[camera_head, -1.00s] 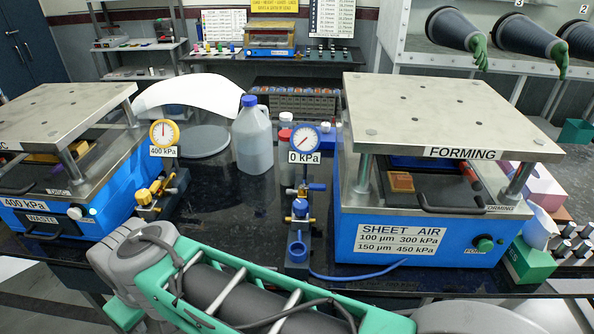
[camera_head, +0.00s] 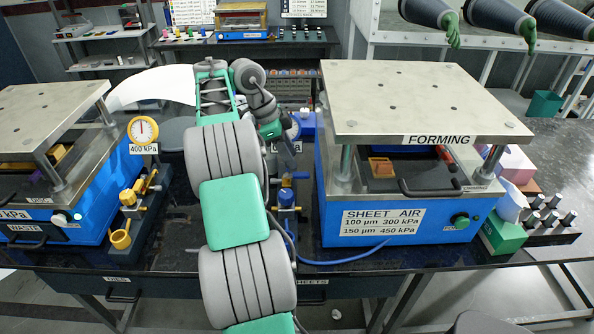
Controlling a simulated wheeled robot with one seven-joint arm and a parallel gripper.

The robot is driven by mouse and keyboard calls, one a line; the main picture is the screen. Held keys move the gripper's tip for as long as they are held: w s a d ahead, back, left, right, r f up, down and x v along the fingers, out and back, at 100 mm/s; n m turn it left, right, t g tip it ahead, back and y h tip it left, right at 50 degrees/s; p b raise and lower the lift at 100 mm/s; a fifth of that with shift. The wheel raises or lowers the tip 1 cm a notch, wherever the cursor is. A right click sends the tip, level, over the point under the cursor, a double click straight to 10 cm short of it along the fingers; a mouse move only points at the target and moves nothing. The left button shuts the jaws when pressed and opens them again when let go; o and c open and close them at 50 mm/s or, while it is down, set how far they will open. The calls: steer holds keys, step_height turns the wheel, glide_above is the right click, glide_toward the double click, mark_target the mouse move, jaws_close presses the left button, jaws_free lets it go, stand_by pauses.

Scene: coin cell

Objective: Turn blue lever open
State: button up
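The blue lever (camera_head: 300,175) is a small handle on the brass-and-blue valve stand (camera_head: 287,198) left of the FORMING press. A blue hose runs from this stand toward the press. The stand's round blue-rimmed gauge (camera_head: 296,127) is mostly hidden behind my wrist, and its 0 kPa label is covered. My gripper (camera_head: 291,146) is a small dark shape at the end of my arm, pointing down and to the right, just above the lever and in front of the gauge. It looks apart from the lever, but depth is unclear. Its fingers are too small to read.
The blue FORMING press (camera_head: 370,215) stands close on the right. A second stand with a yellow gauge (camera_head: 143,130) and yellow valve (camera_head: 128,197) is at left, beside another press (camera_head: 85,215). My arm covers the table middle and hides the jug. Dark table (camera_head: 180,235) shows left of my arm.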

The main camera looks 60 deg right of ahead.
mark_target(300, 174)
steer(key=b+x, duration=0.3)
steer(key=x, duration=0.3)
jaws_close()
stand_by(0.4)
